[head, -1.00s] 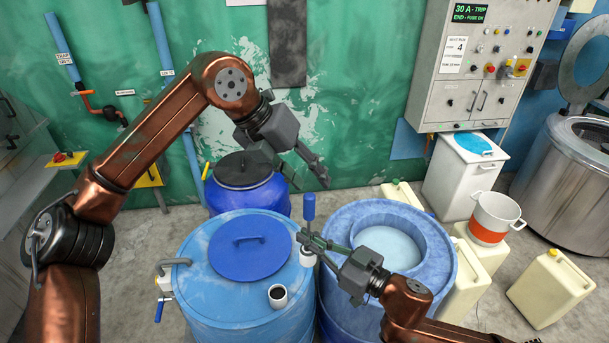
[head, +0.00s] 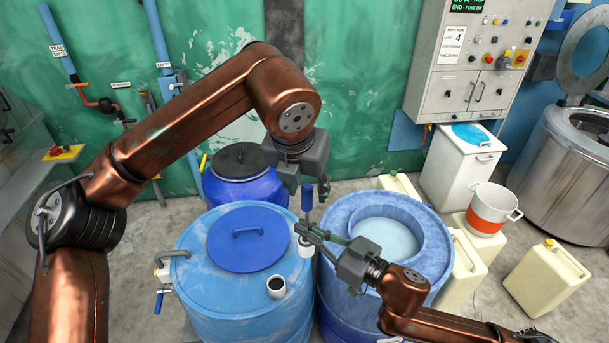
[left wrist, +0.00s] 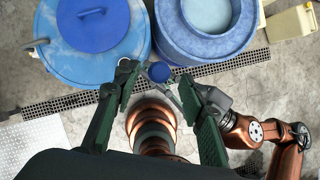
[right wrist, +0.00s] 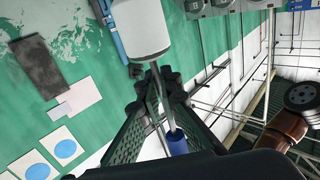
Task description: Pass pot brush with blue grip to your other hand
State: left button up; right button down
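The pot brush stands upright, with its blue grip (head: 307,195) on top and its white head (head: 305,246) below. My right gripper (head: 308,232) is shut on the thin shaft between grip and head. The right wrist view shows the white head (right wrist: 140,30) beyond the fingertips and the blue grip (right wrist: 177,143) on the near side. My left gripper (head: 309,186) points down right above the blue grip. In the left wrist view its fingers are spread, with the round end of the grip (left wrist: 160,72) between them near the tips.
An open blue drum (head: 345,225) stands to the right. Pale canisters (head: 545,280) and a white bucket with an orange band (head: 487,212) are farther right.

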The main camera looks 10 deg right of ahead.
pick_arm(q)
jog(key=shift+x, duration=1.8)
jog(key=shift+c, duration=0.2)
jog(key=shift+s, duration=0.1)
grip_shut()
pick_arm(e)
jog(key=c, duration=2.1)
grip_release()
